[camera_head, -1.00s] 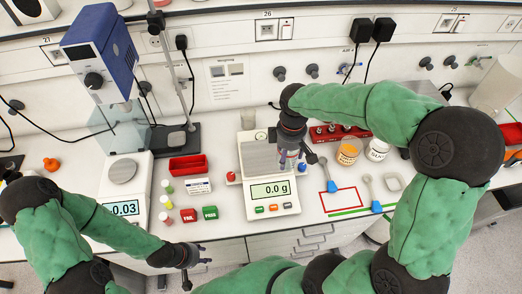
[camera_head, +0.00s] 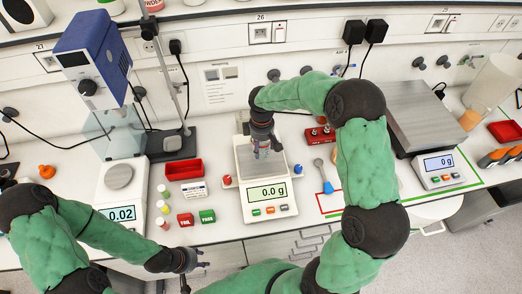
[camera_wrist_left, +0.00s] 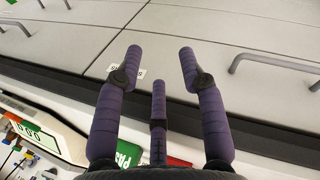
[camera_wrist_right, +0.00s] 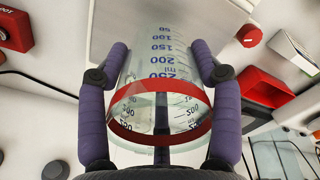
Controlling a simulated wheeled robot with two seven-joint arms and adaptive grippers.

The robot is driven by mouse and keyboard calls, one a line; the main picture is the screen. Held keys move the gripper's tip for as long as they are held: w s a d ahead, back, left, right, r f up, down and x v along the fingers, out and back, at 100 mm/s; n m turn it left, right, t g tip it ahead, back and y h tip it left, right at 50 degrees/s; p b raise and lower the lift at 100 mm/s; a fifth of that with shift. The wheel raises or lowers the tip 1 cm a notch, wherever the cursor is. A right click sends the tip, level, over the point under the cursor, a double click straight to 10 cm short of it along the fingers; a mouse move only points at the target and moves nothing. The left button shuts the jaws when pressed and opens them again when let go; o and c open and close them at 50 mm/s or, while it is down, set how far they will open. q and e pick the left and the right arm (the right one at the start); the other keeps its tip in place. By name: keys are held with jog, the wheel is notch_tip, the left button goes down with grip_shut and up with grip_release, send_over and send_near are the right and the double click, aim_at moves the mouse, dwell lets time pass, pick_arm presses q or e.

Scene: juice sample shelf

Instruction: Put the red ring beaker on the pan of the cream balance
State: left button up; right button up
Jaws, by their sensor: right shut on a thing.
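My right gripper (camera_head: 263,140) is shut on the red ring beaker (camera_wrist_right: 160,85), a clear beaker with blue graduations and a red band. The beaker (camera_head: 264,153) is over the grey pan (camera_head: 245,170) of the cream balance (camera_head: 263,212), in the middle of the bench. The balance reads 0.0 g. I cannot tell how big the gap is between the beaker and the pan. In the right wrist view the pan (camera_wrist_right: 120,25) shows behind the beaker. My left gripper (camera_wrist_left: 160,60) is open and empty, near the bench's front edge in the head view (camera_head: 194,261).
A white balance (camera_head: 113,205) reading 0.02 stands left. A grey scale (camera_head: 425,120) stands right. A red tray (camera_head: 184,168), small vials and red and green blocks (camera_head: 207,216) lie left of the cream balance. A blue-handled spatula (camera_head: 327,187) lies right of it.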

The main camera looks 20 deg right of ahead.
aim_at(261, 151)
jog(key=shift+w+f, duration=0.15)
jog(key=shift+f, duration=1.65)
jog(key=shift+f, duration=0.1)
jog(key=o, duration=1.2)
notch_tip(261, 151, up, 12)
jog(key=shift+r, duration=0.15)
